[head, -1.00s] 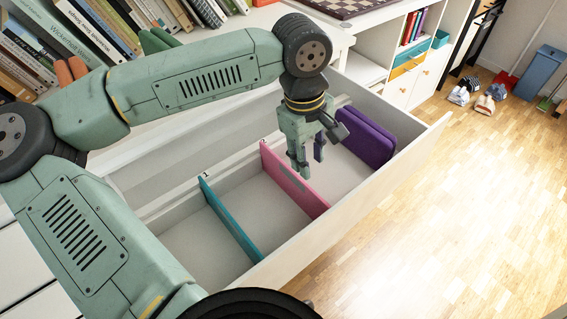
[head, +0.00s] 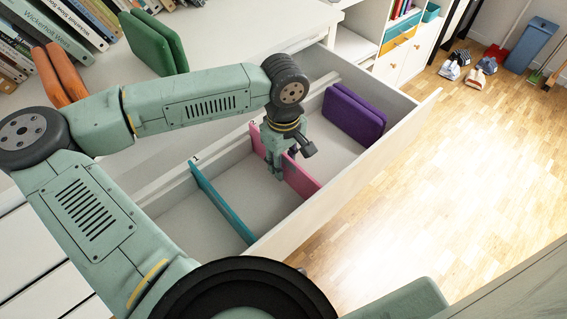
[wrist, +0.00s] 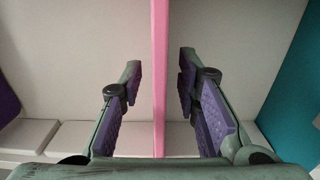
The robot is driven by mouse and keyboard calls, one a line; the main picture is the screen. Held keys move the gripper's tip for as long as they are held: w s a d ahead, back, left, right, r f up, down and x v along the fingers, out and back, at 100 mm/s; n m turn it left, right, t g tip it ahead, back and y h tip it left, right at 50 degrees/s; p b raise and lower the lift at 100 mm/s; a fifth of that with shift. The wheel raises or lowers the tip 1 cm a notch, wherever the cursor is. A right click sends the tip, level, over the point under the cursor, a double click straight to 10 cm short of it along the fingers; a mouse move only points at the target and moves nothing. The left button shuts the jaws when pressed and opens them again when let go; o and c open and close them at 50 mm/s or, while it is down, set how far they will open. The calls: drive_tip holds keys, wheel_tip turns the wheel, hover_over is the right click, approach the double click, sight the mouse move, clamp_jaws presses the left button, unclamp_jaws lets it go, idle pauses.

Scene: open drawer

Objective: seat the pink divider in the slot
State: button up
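The pink divider (head: 302,181) stands on edge across the open white drawer (head: 345,180), between a teal divider and a purple padded piece. My gripper (head: 290,161) is down in the drawer at the pink divider and hides part of it. In the wrist view the pink divider (wrist: 160,60) runs between the two open fingers of my gripper (wrist: 160,88), with a gap on each side. Neither finger appears to touch it. The slot is not clearly visible, so I cannot tell whether the divider's lower edge is in it.
Green (head: 155,42) and orange (head: 60,75) pieces stand on the white top near books. The drawer's front wall rises close by.

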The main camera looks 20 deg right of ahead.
drive_tip(key=shift+f, duration=0.3)
drive_tip(key=shift+c, duration=0.4)
clamp_jaws()
